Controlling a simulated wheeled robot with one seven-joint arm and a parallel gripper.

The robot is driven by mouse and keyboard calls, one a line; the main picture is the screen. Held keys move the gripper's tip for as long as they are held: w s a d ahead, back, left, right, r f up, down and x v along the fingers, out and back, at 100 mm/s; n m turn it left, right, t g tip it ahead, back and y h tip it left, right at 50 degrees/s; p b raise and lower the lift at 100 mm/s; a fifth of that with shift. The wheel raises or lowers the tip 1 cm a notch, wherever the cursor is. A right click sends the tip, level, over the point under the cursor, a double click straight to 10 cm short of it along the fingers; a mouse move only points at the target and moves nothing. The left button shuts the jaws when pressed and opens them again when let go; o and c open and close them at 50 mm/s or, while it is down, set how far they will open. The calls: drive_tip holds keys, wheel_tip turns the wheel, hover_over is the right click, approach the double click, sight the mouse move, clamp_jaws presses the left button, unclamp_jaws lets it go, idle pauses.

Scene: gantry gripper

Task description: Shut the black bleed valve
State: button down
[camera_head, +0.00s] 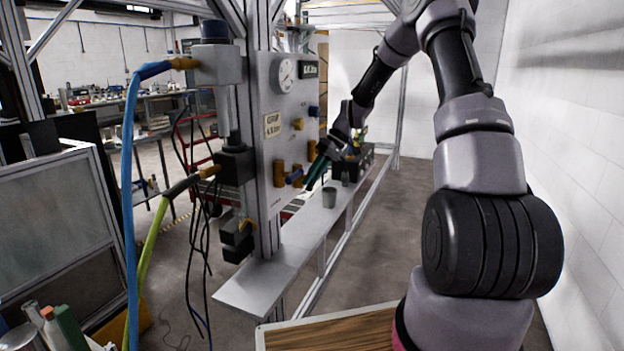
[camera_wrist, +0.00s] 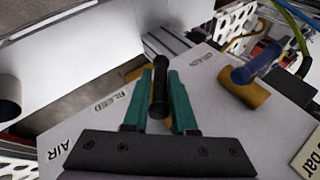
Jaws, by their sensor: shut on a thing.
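The black bleed valve's handle (camera_wrist: 157,68) sticks out from a brass body beside the BLEED label (camera_wrist: 111,103) in the wrist view. My gripper (camera_wrist: 159,78) has its two teal fingers shut on this handle, one on each side. In the head view, my gripper (camera_head: 316,172) reaches the grey panel (camera_head: 287,122) at its lower right. The black handle cannot be made out there, hidden by the fingers and wrist.
A blue-handled valve (camera_wrist: 257,62) on a brass body sits close to the right of my fingers in the wrist view. A blue hose (camera_head: 131,180) hangs at the left.

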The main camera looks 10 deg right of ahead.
idle(0.3)
drive_tip(key=c, duration=0.8)
unclamp_jaws()
drive_tip(key=shift+r, duration=0.1)
drive_tip(key=v, duration=1)
drive_tip(key=shift+w+d+r, duration=0.1)
drive_tip(key=shift+d+r, duration=0.1)
drive_tip(key=shift+r, duration=0.1)
